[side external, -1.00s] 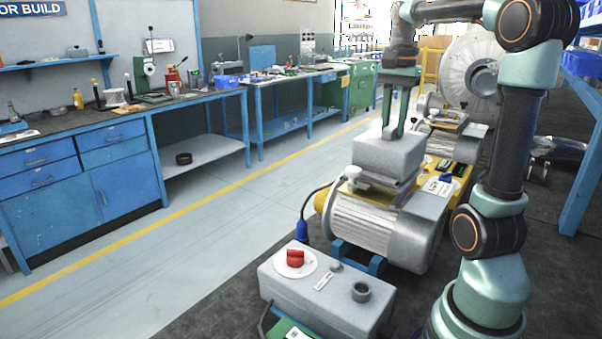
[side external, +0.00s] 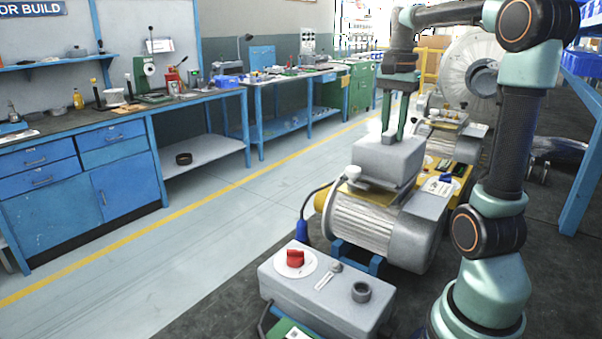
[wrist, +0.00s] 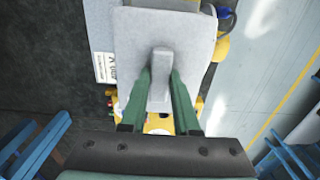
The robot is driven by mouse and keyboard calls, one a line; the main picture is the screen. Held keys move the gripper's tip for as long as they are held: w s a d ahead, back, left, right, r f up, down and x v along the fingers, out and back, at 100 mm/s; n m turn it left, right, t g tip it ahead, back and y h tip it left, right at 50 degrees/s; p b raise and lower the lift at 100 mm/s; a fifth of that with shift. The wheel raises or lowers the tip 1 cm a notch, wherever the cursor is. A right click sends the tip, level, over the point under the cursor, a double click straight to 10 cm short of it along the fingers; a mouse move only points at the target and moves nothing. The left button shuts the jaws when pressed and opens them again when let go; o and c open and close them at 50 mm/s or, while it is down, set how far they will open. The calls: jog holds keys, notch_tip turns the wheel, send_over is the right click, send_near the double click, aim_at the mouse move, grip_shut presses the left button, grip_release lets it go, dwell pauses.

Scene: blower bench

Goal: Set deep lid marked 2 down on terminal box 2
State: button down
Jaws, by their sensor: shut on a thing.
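No number 2 is readable. My gripper (side external: 394,136) points down from above, its green fingers at the lid's top. In the wrist view, my gripper (wrist: 161,86) is shut on the upright grey handle (wrist: 161,68) of the lid, and the broad lid (wrist: 195,32) fills the upper middle.
The near motor (side external: 365,225) carries a white knob (side external: 352,173) beside the lid. In front, a grey case (side external: 320,303) holds a red part (side external: 295,258) on a white disc and a dark ring (side external: 361,291). Another motor (side external: 452,130) stands behind. Blue benches line the left.

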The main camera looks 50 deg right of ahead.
jog(key=shift+f, duration=0.4)
dwell(0.3)
jog(key=c, duration=0.6)
grip_release()
notch_tip(320, 180, up, 12)
jog(key=shift+r, duration=0.1)
